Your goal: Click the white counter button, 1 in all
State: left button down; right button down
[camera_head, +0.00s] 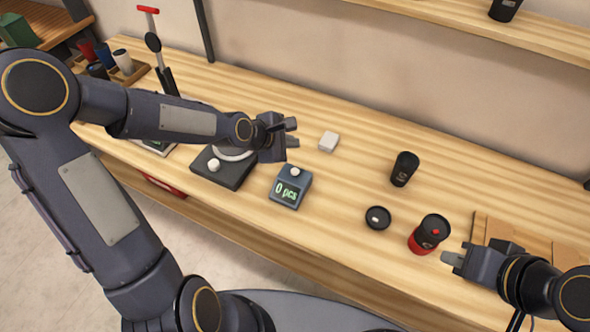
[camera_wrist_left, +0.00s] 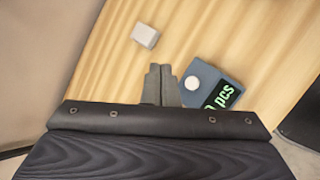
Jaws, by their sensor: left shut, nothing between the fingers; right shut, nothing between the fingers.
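The counter (camera_head: 290,187) is a small blue-grey box on the table, with a green display reading "0 pcs". Its round white button (camera_head: 295,171) is on top, above the display. In the left wrist view the white button (camera_wrist_left: 192,83) sits just right of my fingertips, and the counter (camera_wrist_left: 215,88) is partly cut by the gripper body. My left gripper (camera_head: 293,133) is shut and empty, above the table and up-left of the counter; its closed fingers (camera_wrist_left: 161,84) show in the wrist view. My right gripper (camera_head: 452,258) is shut and empty near the red-and-black cup (camera_head: 428,235).
A dark device (camera_head: 222,170) with a white knob stands left of the counter, partly under my left arm. A white block (camera_head: 328,141) lies behind the counter. A black cup (camera_head: 403,169) and a black lid (camera_head: 377,218) are to the right. The table between is clear.

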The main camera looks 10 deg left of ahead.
pick_arm(q)
jog(key=shift+f, duration=0.1)
jog(key=b, duration=0.7)
send_over(291, 174)
notch_tip(291, 174, down, 9)
jog(key=shift+r, duration=0.2)
dwell(1.5)
jog(key=shift+f+b, duration=0.4)
jog(key=shift+f, duration=0.05)
jog(key=shift+f+b, duration=0.5)
dwell(0.5)
dwell(0.3)
jog(key=shift+r+p, duration=0.75)
jog(key=shift+r, duration=0.2)
jog(key=shift+r, duration=0.1)
